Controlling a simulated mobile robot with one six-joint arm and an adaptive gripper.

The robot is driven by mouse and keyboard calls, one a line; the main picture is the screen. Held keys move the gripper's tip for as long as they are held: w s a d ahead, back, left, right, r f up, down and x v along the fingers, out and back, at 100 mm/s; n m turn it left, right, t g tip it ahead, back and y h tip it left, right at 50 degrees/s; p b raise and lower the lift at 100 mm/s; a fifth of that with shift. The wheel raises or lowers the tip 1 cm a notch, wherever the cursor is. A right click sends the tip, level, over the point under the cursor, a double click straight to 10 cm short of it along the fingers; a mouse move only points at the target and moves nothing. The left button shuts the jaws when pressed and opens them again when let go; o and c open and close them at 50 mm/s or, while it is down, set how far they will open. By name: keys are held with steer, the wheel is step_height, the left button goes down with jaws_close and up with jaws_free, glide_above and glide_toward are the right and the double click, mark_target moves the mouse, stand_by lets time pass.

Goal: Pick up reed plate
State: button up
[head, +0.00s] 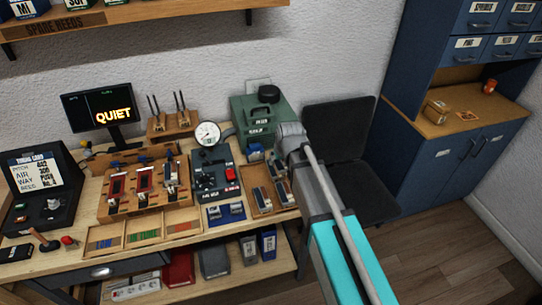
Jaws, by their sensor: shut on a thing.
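My arm reaches in from the lower right over the right end of the bench. My gripper (279,165) is small and partly covered by my own wrist. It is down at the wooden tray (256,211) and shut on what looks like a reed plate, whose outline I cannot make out. Other narrow reed plates (262,198) with grey and dark faces lie in the tray, just left of and below my gripper. I cannot tell whether the held plate is clear of the tray.
A green case (252,113) stands behind the tray, and a round gauge (208,134) stands left of it. A dark control panel (214,178) and a wooden rack (143,190) fill the bench middle. A monitor (102,110) reads QUIET. A dark chair (340,135) stands right of the bench.

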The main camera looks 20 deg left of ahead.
steer(key=shift+s+d+r+p, duration=0.2)
steer(key=shift+d+r, duration=0.1)
steer(key=shift+d, duration=0.4)
steer(key=shift+s+d+r+p, duration=0.1)
steer(key=shift+d+r+p, duration=0.15)
steer(key=shift+d, duration=0.45)
